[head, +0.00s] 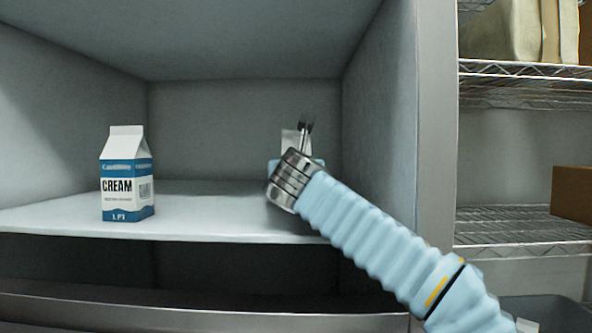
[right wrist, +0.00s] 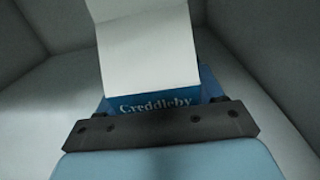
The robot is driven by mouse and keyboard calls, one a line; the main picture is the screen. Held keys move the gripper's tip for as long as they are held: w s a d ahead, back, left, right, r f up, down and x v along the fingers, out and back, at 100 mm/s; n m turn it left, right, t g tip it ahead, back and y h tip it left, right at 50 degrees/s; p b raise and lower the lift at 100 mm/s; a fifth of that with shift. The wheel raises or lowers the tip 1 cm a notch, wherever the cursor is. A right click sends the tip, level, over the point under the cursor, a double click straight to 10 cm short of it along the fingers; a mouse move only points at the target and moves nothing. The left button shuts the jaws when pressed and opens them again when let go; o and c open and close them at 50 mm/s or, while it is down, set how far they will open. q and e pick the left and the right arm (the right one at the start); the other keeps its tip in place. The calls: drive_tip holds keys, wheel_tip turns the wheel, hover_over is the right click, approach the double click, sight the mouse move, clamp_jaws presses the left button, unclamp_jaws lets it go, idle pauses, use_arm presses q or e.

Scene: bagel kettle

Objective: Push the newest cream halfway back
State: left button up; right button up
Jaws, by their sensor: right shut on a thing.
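A cream carton (head: 127,178), white with blue bands and a gabled top, stands upright on the left front of the shelf in the head view. A second carton (head: 290,140) stands at the right back of the shelf, mostly hidden behind my right gripper (head: 306,124). In the right wrist view this carton (right wrist: 148,52) shows a white gabled top and a blue band reading "Creddleby". My right gripper is shut on this second carton. My left gripper is not in view.
The shelf (head: 200,222) is bare between the two cartons. The cabinet's right side wall (head: 385,120) stands close to the right of my right gripper. A wire rack (head: 520,225) with a cardboard box (head: 572,194) is outside at the right.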

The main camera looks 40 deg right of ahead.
drive_tip(key=o, duration=1.5)
drive_tip(key=shift+o, duration=0.2)
drive_tip(key=shift+s+a, duration=0.1)
drive_tip(key=b+v, duration=0.1)
drive_tip(key=v, duration=1.2)
drive_tip(key=shift+s+a, duration=0.2)
drive_tip(key=shift+a, duration=0.05)
